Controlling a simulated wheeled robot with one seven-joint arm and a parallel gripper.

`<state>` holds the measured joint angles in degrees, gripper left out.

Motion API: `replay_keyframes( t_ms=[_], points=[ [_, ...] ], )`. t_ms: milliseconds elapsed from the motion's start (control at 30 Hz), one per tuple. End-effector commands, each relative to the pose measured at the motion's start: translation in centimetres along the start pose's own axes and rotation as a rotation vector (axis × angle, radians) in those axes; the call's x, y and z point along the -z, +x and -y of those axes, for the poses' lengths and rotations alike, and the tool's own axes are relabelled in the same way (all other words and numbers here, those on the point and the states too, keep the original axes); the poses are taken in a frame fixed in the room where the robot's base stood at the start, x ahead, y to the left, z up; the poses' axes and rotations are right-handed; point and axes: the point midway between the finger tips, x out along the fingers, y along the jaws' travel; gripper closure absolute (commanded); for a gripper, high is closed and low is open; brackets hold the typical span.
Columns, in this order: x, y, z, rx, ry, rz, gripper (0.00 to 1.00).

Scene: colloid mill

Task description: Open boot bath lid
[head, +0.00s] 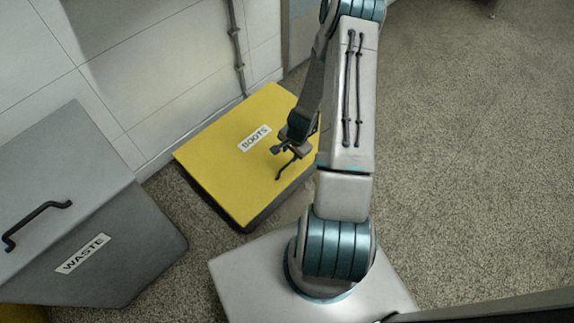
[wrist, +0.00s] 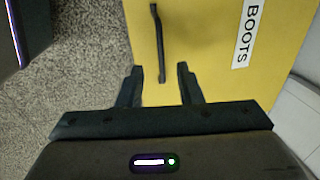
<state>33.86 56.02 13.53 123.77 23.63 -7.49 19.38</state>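The boot bath is a low box with a yellow lid (head: 225,168) labelled BOOTS, on the floor against the wall. The lid lies shut. A dark bar handle (head: 285,170) is on the lid near its front edge. My gripper (head: 279,150) is over the lid close to the handle. In the wrist view the yellow lid (wrist: 205,50) fills the right part, and the handle (wrist: 158,45) runs away from the space between my fingertips. My gripper (wrist: 159,72) is open, with a finger on either side of the handle's near end. I cannot tell whether they touch it.
A grey bin (head: 115,240) labelled WASTE, with its own dark handle (head: 35,222), stands left of the boot bath. A tiled wall (head: 120,80) with a thin pipe (head: 235,45) is behind. Speckled floor (head: 470,150) at right is clear.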

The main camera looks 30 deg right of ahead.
Motion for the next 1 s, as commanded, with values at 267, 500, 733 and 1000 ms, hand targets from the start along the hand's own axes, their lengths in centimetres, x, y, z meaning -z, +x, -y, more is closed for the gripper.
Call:
replay_keyframes(
  t_ms=[267, 500, 733, 1000],
  points=[
    [-0.1, 6.5, -0.1, -0.001, 0.0, 0.002, 0.67],
    [-0.1, 9.3, -0.1, -0.001, 0.0, 0.002, 0.67],
    [-0.1, 9.8, 0.0, 0.0, -0.001, 0.001, 0.67],
    [-0.1, 9.8, 0.0, 0.0, -0.001, 0.001, 0.95]
  ],
)
